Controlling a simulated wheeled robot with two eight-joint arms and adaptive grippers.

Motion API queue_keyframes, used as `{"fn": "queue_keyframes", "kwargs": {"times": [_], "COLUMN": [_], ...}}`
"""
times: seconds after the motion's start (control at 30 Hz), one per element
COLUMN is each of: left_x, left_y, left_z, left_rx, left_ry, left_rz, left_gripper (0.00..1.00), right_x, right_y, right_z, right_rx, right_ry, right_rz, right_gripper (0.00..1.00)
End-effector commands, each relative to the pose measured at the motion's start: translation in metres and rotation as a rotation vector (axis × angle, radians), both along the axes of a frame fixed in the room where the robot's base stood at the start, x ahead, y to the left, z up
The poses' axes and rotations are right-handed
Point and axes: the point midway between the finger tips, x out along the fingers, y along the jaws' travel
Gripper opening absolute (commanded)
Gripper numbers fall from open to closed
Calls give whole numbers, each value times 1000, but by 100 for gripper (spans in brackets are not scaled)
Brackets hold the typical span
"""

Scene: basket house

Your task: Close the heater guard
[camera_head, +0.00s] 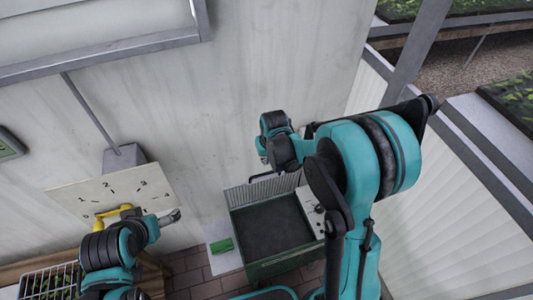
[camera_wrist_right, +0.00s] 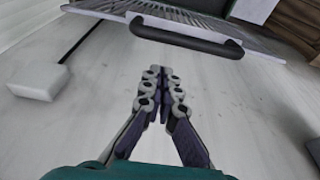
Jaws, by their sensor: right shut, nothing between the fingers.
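The heater guard (camera_head: 262,189) is a grey slatted panel at the wall-side edge of a green box with a dark top (camera_head: 270,229). It looks raised rather than lying over the dark top. In the right wrist view the guard (camera_wrist_right: 240,36) crosses the top, with a black bar handle (camera_wrist_right: 187,38) along its edge. My right gripper (camera_wrist_right: 163,75) is shut and empty, its fingertips pointing toward the handle and apart from it in the picture. In the head view my right arm hides part of the area above the guard. My left gripper (camera_head: 172,216) is at lower left, away from the guard.
A pale wall panel with dial marks (camera_head: 115,196) and a yellow handle (camera_head: 113,214) are beside my left arm. A white ledge with a green item (camera_head: 221,246) adjoins the box. A wire basket (camera_head: 48,280) is at lower left. Walls close in behind and right.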

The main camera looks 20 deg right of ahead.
Motion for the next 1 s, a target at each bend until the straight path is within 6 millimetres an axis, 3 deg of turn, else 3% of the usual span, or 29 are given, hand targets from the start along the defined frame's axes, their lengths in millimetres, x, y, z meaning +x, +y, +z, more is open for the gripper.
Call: {"fn": "queue_keyframes", "kwargs": {"times": [0.2,0.77,1.0], "left_x": [0,0,0], "left_y": [0,0,0], "left_z": [1,-1,-14], "left_rx": [0,0,0], "left_ry": [0,0,0], "left_rz": [0,0,0], "left_gripper": [89,89,89], "right_x": [-23,-30,-49], "right_y": [-1,-1,-2], "right_z": [4,3,-3], "right_rx": [0,0,4], "right_ry": [0,-13,-107], "right_rz": [0,0,0], "right_gripper": [0,0,0]}}
